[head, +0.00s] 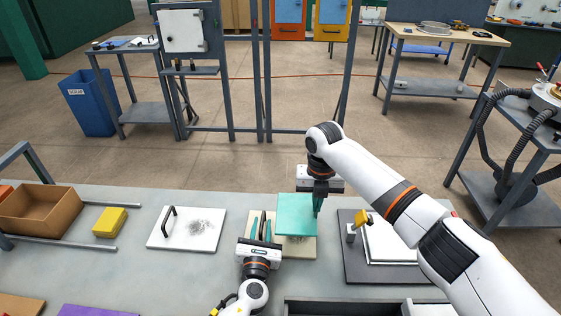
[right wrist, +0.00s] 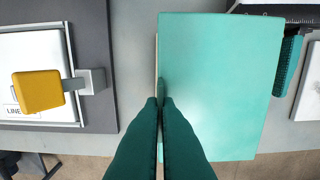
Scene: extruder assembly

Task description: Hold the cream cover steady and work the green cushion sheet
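The green cushion sheet (head: 297,214) is a flat teal square above the cream cover (head: 303,250), covering much of it. The sheet fills the middle of the right wrist view (right wrist: 222,80). My right gripper (head: 318,206) is at the sheet's right edge, its teal fingers (right wrist: 161,100) close together and apparently pinching that edge. My left gripper (head: 261,228) is over the cover's left part, its two teal fingers apart with a dark upright bar, perhaps a handle, between them. Whether the fingers touch the bar cannot be told.
A white plate with a black handle (head: 186,229) and a yellow block (head: 110,222) lie left. A dark panel (head: 354,272) with a white framed piece and yellow knob (head: 363,217) is at right, near my right arm. A dark tray (head: 345,307) is at the front edge.

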